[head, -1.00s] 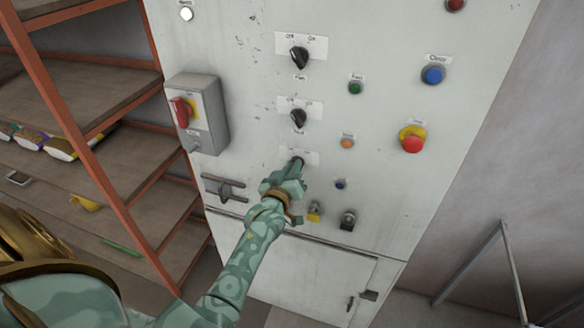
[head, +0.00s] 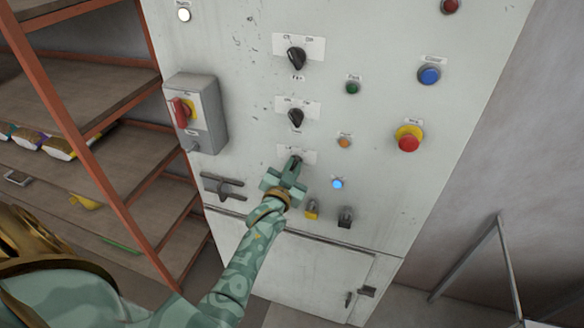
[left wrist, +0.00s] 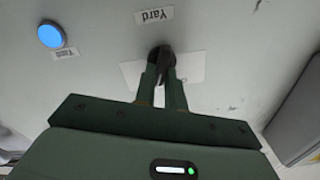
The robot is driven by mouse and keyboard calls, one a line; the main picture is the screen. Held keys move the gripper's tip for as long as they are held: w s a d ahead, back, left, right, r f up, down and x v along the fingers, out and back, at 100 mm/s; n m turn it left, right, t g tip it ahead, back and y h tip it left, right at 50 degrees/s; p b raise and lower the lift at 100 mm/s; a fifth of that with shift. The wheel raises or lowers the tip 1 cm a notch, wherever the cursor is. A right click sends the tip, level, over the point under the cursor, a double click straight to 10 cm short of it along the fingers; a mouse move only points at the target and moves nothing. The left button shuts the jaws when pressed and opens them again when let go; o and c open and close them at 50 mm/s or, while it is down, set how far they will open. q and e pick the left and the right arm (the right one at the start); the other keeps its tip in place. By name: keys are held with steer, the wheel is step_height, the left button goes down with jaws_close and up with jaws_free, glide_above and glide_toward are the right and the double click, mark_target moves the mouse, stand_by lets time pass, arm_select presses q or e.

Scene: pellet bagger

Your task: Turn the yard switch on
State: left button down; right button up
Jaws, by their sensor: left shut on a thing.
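The yard switch (left wrist: 165,58) is a black rotary knob on a white plate, with a label reading "Yard" beside it in the left wrist view. In the head view the knob (head: 296,160) is mostly hidden behind my gripper. My left gripper (left wrist: 162,82) is shut on the knob, one finger on each side of it. The left gripper also shows in the head view (head: 291,168). A small blue lamp (head: 338,184) to the right of the switch is lit; it is bright blue in the left wrist view (left wrist: 51,35). My right gripper is not seen.
Two similar black knobs (head: 296,58) (head: 295,118) sit above on the grey cabinet (head: 250,60). A red emergency button (head: 409,141), a blue button (head: 429,74) and a grey box with a red handle (head: 182,112) are nearby. Orange-framed shelves (head: 75,125) stand left.

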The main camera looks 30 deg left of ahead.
arm_select(q)
steer(key=shift+f+m, duration=0.1)
steer(key=shift+m, duration=0.8)
steer(key=c, duration=1.5)
jaws_free()
steer(key=shift+o, duration=0.2)
steer(key=shift+w, duration=0.1)
